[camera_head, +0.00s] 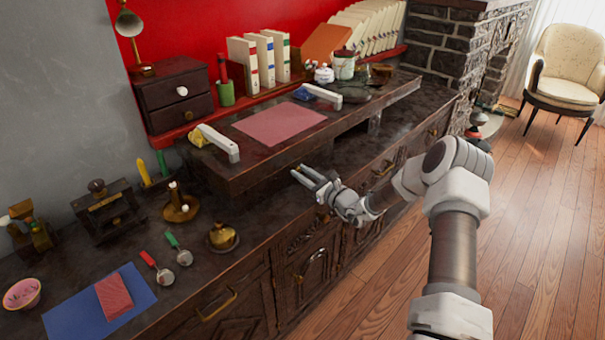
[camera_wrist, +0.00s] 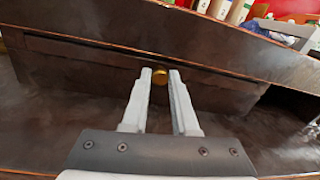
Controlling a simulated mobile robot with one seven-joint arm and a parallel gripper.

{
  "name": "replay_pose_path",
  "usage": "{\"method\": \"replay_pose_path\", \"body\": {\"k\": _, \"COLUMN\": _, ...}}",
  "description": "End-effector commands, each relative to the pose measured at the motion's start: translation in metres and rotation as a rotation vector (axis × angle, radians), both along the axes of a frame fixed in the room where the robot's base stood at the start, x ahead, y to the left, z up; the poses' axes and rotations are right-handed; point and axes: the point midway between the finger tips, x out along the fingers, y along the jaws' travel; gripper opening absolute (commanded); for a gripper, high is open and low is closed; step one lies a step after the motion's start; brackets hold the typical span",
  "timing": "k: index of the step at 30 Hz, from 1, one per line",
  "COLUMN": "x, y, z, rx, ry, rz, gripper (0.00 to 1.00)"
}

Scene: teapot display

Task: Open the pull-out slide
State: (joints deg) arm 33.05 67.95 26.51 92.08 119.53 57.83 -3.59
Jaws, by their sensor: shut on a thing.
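The pull-out slide (camera_wrist: 100,56) is a thin dark wooden strip set in the front of the raised desk section, seen in the wrist view. A small round brass knob (camera_wrist: 160,76) sits on it. My gripper (camera_wrist: 161,73) has its two grey fingers on either side of the knob and is shut on it. The slide looks flush with the dark front around it. In the head view my gripper (camera_head: 299,171) reaches to the front of the raised section (camera_head: 255,172), low over the counter. The knob and slide cannot be made out there.
A pink mat (camera_head: 280,123) and two white handle-like pieces (camera_head: 220,142) lie on the raised top. Binders (camera_head: 260,60) stand behind. A brass bell-like pot (camera_head: 222,236), strainers (camera_head: 157,268) and a blue mat (camera_head: 70,308) are at left. The counter before the slide is mostly clear.

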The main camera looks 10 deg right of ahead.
Motion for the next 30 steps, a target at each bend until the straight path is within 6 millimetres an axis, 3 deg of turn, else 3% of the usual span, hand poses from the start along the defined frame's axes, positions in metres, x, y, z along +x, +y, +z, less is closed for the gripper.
{"method": "replay_pose_path", "body": {"k": 8, "x": -0.002, "y": -0.002, "z": 0.000, "rx": 0.000, "ry": 0.001, "rz": 0.000, "gripper": 0.00}}
{"method": "replay_pose_path", "body": {"k": 13, "x": -0.018, "y": -0.014, "z": 0.002, "rx": -0.001, "ry": 0.003, "rz": -0.002, "gripper": 0.00}}
{"method": "replay_pose_path", "body": {"k": 30, "x": -0.140, "y": -0.102, "z": 0.002, "rx": 0.002, "ry": 0.003, "rz": -0.003, "gripper": 0.00}}
